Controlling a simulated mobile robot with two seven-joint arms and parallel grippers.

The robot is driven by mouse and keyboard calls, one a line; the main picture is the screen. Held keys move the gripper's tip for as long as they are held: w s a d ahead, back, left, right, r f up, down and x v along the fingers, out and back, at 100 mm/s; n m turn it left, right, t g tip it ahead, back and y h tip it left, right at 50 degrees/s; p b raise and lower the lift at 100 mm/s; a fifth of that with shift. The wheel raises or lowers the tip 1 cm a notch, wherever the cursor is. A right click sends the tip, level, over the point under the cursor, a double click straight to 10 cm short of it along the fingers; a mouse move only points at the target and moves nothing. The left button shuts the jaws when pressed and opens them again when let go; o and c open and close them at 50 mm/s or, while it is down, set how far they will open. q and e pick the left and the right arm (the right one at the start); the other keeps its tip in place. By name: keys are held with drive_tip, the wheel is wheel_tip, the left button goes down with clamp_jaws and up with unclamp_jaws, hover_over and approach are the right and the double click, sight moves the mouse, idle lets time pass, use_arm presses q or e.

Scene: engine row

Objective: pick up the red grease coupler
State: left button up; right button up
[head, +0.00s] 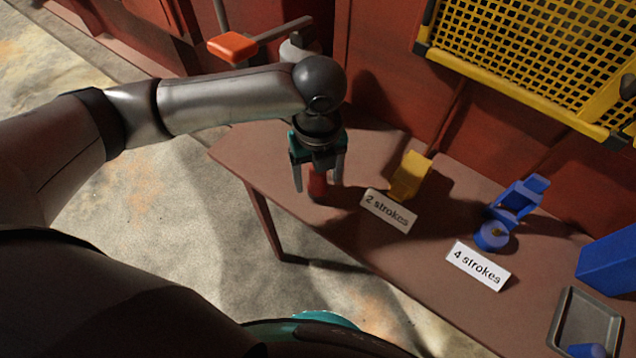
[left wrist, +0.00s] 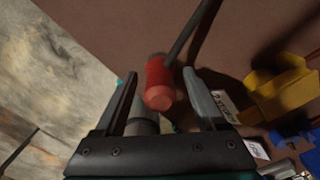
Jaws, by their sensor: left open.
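The red grease coupler (head: 317,186) stands near the left end of the brown table (head: 240,150). My left gripper (head: 319,184) points down over it, with one finger on each side. In the left wrist view the red coupler (left wrist: 160,84) shows between the fingertips of the open left gripper (left wrist: 163,82), with a grey rod running up from it. I cannot tell whether a finger touches it. The upper part of the coupler is hidden by the gripper in the head view. My right gripper is not in view.
A yellow holder (head: 410,176) stands right of the coupler, behind a "2 strokes" sign (head: 387,210). Further right are a blue holder (head: 520,198), a "4 strokes" sign (head: 478,266) and a grey tray (head: 562,322). A red wall (head: 385,90) rises behind the table.

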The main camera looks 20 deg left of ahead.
use_arm(q)
clamp_jaws()
idle(0.6)
